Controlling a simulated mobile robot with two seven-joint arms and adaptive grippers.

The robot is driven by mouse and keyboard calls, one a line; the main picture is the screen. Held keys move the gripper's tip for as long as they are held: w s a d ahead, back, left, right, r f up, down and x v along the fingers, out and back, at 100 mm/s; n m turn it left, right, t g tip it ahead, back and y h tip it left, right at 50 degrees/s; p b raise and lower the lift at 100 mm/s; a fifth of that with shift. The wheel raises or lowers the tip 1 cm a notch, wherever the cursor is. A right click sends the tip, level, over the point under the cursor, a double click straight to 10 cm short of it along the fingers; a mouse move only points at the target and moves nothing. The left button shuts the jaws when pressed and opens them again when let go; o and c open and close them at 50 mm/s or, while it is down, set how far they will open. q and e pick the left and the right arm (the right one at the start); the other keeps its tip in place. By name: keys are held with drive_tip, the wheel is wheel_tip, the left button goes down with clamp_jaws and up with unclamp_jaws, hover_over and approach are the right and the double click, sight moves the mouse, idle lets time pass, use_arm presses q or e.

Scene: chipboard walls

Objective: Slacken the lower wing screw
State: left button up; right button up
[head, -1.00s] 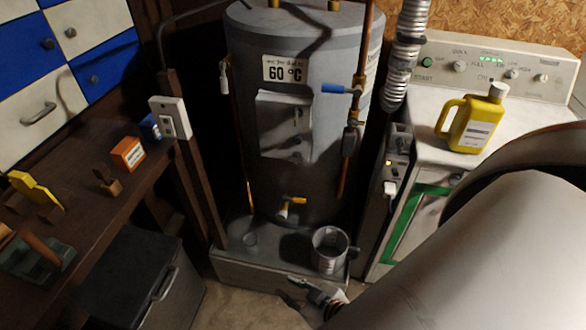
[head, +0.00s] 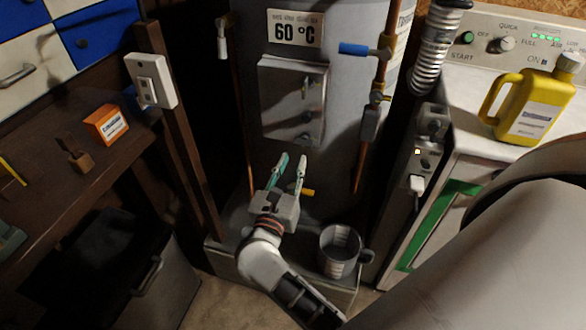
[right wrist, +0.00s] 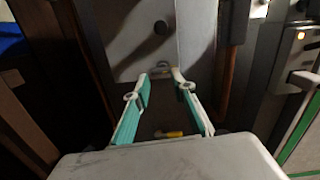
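A grey access panel (head: 278,105) is on the front of the grey tank (head: 350,25). Small metal fittings stand one above another on its right side. The lower wing screw (head: 304,137) is near its bottom edge, small and dark. My right gripper (head: 292,164) is open and empty, its fingers pointing up just below the panel. In the right wrist view, the lower wing screw (right wrist: 160,56) is just beyond the tips of the right gripper (right wrist: 169,74), with no clear contact. The screw's exact wing angle is hard to tell. My left gripper is not in view.
A yellow-handled tap (head: 305,192) is behind my right gripper. A metal mug (head: 340,250) stands on the plinth to its right. A copper pipe with a blue-handled valve (head: 355,49) runs right of the panel. A yellow jug (head: 530,108) stands on the washing machine.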

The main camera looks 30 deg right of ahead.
sight(302, 145)
drive_tip(key=shift+m+g, duration=0.4)
drive_tip(key=shift+m, duration=0.3)
drive_tip(key=x, duration=0.4)
drive_tip(key=f+x, duration=0.1)
drive_tip(key=x, duration=0.1)
drive_tip(key=shift+w+d, duration=0.15)
drive_tip(key=shift+d, duration=0.15)
drive_tip(key=shift+w+d+r, duration=0.15)
drive_tip(key=shift+d+r, duration=0.1)
drive_tip(key=shift+r, duration=0.05)
drive_tip(key=o, duration=0.4)
drive_tip(key=shift+w+d+r+n+p, duration=0.2)
drive_tip(key=shift+w+d+n+p, duration=0.4)
drive_tip(key=shift+w+d+p, duration=0.3)
drive_tip(key=shift+o, duration=0.3)
drive_tip(key=shift+s+f, duration=0.1)
drive_tip(key=shift+f, duration=0.25)
drive_tip(key=shift+a+r, duration=0.1)
drive_tip(key=shift+o, duration=0.9)
drive_tip(key=shift+c, duration=1)
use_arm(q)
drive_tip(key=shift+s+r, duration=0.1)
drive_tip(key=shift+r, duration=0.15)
use_arm(e)
drive_tip(key=shift+s, duration=0.1)
drive_tip(key=shift+c, duration=0.2)
